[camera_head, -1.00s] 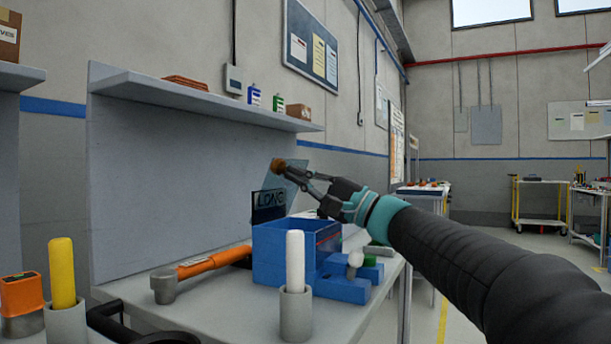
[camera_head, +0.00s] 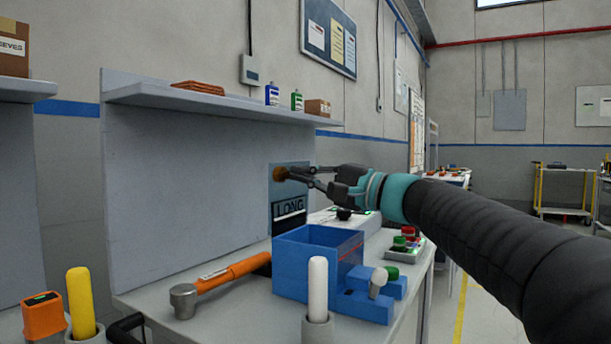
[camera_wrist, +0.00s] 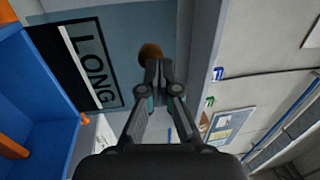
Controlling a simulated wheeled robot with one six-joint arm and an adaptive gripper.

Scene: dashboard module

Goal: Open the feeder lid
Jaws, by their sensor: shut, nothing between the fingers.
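The feeder is a blue open-topped box (camera_head: 305,262) on the bench. Its see-through lid (camera_head: 288,188) stands about upright at the back of the box, with a "LONG" label on its lower part. A round brown knob (camera_head: 281,173) sits near the lid's upper edge. My gripper (camera_head: 306,174) is shut and empty, its tips right at the knob; I cannot tell whether they touch it. In the wrist view, the lid (camera_wrist: 122,25) and knob (camera_wrist: 150,52) lie just beyond the closed fingertips (camera_wrist: 160,70). The box (camera_wrist: 45,115) is at the left, with something orange inside.
An orange-handled hammer (camera_head: 225,275) lies left of the box. A white cylinder (camera_head: 318,290) in a grey holder stands in front. A panel with coloured buttons (camera_head: 405,246) is behind right. A shelf (camera_head: 220,107) runs along the back wall above.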

